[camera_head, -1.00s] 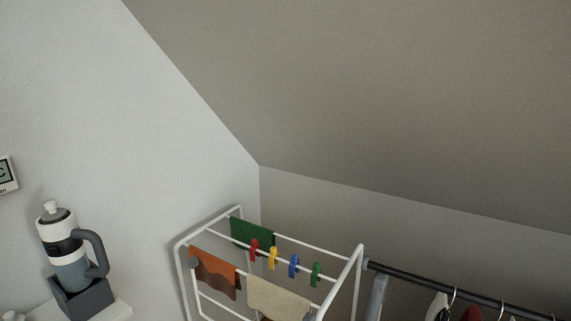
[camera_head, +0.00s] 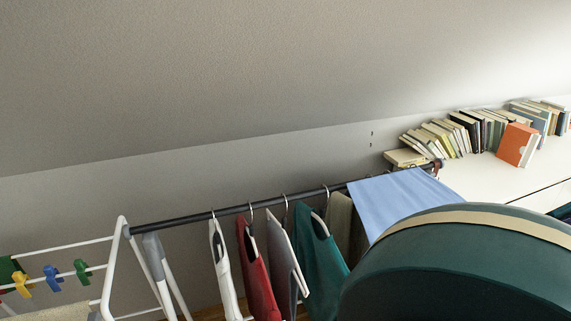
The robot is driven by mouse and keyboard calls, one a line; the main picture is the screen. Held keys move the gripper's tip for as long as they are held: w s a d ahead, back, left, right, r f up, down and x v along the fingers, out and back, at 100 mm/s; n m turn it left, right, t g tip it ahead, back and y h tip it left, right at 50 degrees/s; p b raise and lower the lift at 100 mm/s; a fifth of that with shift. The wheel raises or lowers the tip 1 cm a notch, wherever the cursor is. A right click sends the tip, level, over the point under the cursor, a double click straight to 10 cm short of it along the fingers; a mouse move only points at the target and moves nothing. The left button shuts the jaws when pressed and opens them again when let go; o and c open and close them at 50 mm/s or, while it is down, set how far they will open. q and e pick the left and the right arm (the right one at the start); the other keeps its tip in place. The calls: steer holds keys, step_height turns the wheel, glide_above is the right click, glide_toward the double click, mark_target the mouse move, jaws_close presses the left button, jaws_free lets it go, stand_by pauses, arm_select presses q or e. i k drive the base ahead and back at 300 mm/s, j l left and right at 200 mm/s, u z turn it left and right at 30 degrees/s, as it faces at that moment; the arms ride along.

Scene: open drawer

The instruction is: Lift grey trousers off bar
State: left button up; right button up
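A dark bar (camera_head: 235,209) runs from the white drying rack up to the right along the low wall. A narrow light grey piece (camera_head: 153,256) hangs at the bar's left end; I cannot tell whether it is trousers. A grey garment (camera_head: 282,258) hangs on a hanger between a red garment (camera_head: 258,275) and a teal garment (camera_head: 318,255). Its lower end is cut off or hidden, and I cannot tell whether it is trousers. Neither of my grippers shows in the head view.
A white garment (camera_head: 222,265) also hangs on the bar. A light blue cloth (camera_head: 400,200) drapes at its right end. A large rounded dark teal object (camera_head: 450,265) blocks the lower right. The white rack (camera_head: 117,260) with clothespins stands left. Books (camera_head: 470,130) line a white surface.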

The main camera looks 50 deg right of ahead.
mark_target(286, 274)
steer(key=l+z, duration=0.1)
steer(key=z, duration=0.4)
steer(key=k+l+z, duration=0.1)
steer(key=z, duration=0.35)
steer(key=l+z, duration=0.1)
steer(key=z, duration=0.4)
